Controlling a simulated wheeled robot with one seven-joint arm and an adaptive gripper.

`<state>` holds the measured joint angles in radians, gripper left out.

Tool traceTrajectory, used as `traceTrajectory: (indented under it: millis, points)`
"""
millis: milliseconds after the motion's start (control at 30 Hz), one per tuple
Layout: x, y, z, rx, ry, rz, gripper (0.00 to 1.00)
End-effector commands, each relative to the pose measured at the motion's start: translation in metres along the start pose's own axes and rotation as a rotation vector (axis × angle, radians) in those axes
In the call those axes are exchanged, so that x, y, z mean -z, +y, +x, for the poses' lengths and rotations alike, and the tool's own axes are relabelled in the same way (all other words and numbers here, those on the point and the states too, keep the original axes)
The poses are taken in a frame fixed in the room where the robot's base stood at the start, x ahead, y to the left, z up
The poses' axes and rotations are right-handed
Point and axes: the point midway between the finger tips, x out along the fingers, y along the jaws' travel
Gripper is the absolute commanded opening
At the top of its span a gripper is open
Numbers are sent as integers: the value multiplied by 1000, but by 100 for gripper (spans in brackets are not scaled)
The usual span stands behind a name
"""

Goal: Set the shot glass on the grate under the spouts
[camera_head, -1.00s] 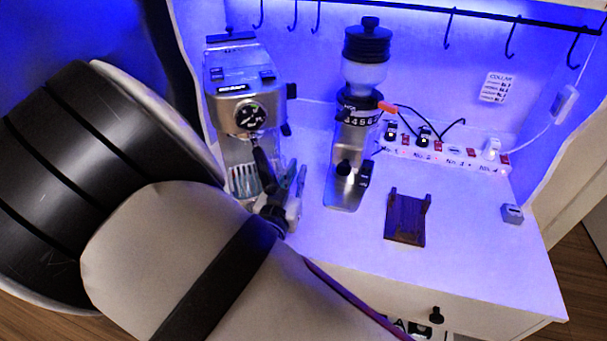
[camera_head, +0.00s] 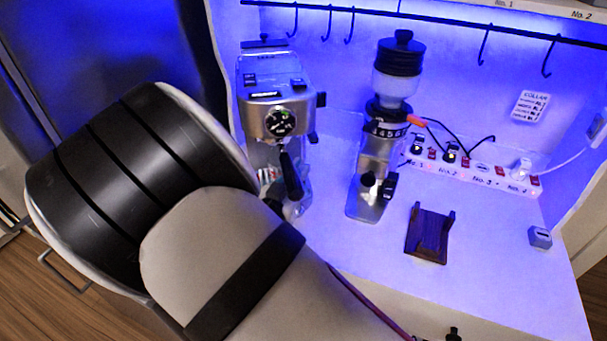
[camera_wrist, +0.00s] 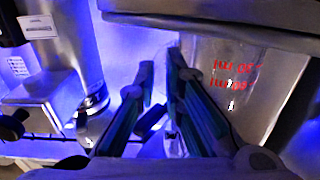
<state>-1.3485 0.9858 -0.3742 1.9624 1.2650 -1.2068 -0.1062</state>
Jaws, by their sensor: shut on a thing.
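The espresso machine (camera_head: 271,95) stands at the left of the counter. Its dark portafilter handle (camera_head: 291,175) points down and forward. The spouts and most of the grate are hidden.
The grinder (camera_head: 378,160) stands right of the machine. A small brown wooden stand (camera_head: 429,234) and a power strip (camera_head: 475,172) lie further right. Black hooks (camera_head: 483,45) hang from a rail above. The counter's right front is mostly clear.

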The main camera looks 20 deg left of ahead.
Motion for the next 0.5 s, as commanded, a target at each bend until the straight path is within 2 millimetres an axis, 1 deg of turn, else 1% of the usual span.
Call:
traceTrajectory:
  millis: [433, 467, 500]
  points:
    - [-3, 1, 0, 0, 0, 0, 0]
    - [-3, 1, 0, 0, 0, 0, 14]
    - [-3, 1, 0, 0, 0, 0, 23]
